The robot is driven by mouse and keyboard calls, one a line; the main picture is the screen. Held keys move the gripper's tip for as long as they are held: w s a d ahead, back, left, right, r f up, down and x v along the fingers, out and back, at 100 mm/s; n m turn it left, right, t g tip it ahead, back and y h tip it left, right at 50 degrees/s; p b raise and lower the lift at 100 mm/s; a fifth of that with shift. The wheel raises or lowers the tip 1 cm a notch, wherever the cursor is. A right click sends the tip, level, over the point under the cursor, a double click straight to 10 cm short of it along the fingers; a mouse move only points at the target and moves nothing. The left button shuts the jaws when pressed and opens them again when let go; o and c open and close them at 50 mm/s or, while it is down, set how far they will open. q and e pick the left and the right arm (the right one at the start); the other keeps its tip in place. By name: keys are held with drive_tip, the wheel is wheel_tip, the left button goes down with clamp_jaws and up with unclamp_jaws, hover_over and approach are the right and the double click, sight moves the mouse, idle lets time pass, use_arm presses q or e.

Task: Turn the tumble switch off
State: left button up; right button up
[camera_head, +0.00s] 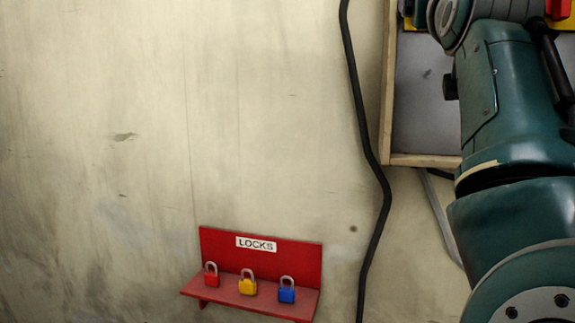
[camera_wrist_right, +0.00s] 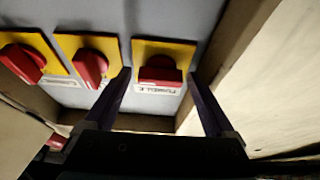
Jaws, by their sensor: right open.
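In the right wrist view, the tumble switch (camera_wrist_right: 160,70) is a red rotary knob on a yellow plate, with a small white label below it that seems to read TUMBLE. Its handle lies roughly across the picture. My right gripper (camera_wrist_right: 158,74) is open, one finger on each side of this knob. I cannot tell whether either finger touches it. In the head view my right arm covers most of the switch box (camera_head: 387,100), and the right gripper is out of sight there. My left gripper is not in view.
Two more red knobs (camera_wrist_right: 90,68) (camera_wrist_right: 28,63) on yellow plates sit to the left, their handles tilted. The box has wooden side walls. A black cable (camera_head: 368,140) runs down the wall. A red LOCKS shelf (camera_head: 222,250) holds red, yellow and blue padlocks. The left wall is clear.

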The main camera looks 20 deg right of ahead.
drive_tip(key=s+a+n+y+p, duration=0.3)
drive_tip(key=s+n+y+p, duration=0.65)
drive_tip(key=n+p, duration=0.9)
drive_tip(key=s+a+f+m+g+y+b, duration=0.1)
drive_tip(key=s+a+f+g+b, duration=0.1)
drive_tip(key=f, duration=0.6)
drive_tip(key=s+a+f+m+g+b, duration=0.2)
drive_tip(key=s+a+f+g, duration=0.2)
drive_tip(key=f, duration=0.4)
drive_tip(key=s+a+f+m+g+y+b, duration=0.1)
drive_tip(key=s+a+f+m+g+b, duration=0.1)
drive_tip(key=f, duration=0.6)
drive_tip(key=shift+s+a+f+g+y, duration=0.35)
drive_tip(key=shift+s+a+g, duration=0.35)
drive_tip(key=shift+s, duration=0.35)
